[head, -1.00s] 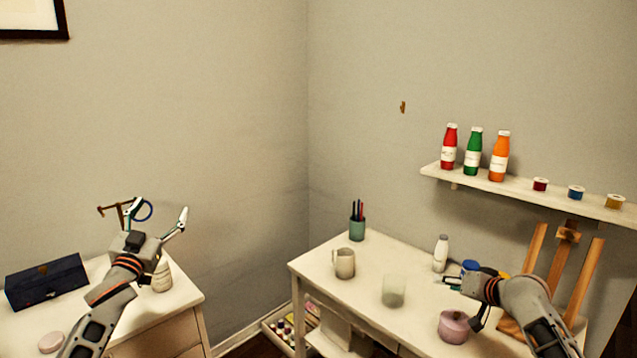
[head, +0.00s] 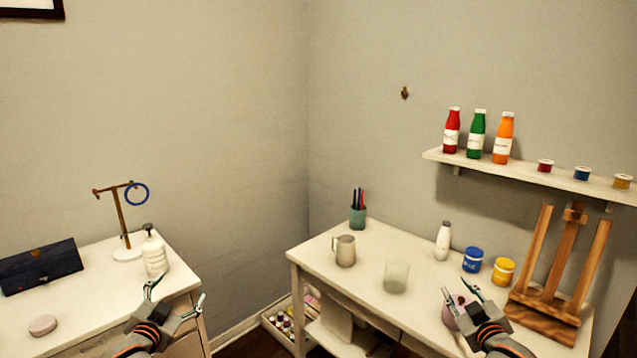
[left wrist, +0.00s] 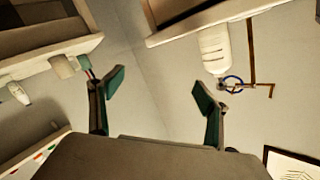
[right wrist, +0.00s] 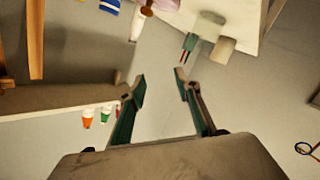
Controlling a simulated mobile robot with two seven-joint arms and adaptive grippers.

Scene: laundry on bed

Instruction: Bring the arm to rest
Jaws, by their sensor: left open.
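My left gripper (head: 177,294) is open and empty, low in the head view, in front of the left dresser's right end. Its spread fingers (left wrist: 158,95) have nothing between them in the left wrist view. My right gripper (head: 460,288) is also open, over the front of the right desk. Its fingers (right wrist: 161,88) are apart with nothing between them in the right wrist view. In the head view it partly hides a pink pot (head: 449,316); whether they touch cannot be told.
The left dresser (head: 85,300) bears a stand (head: 121,222) with a blue ring (head: 148,197), a pump bottle (head: 154,257) and a dark case (head: 40,266). The right desk (head: 322,254) bears a metal mug (head: 345,251), a glass (head: 396,277), paint jars (head: 472,260) and an easel (head: 545,310).

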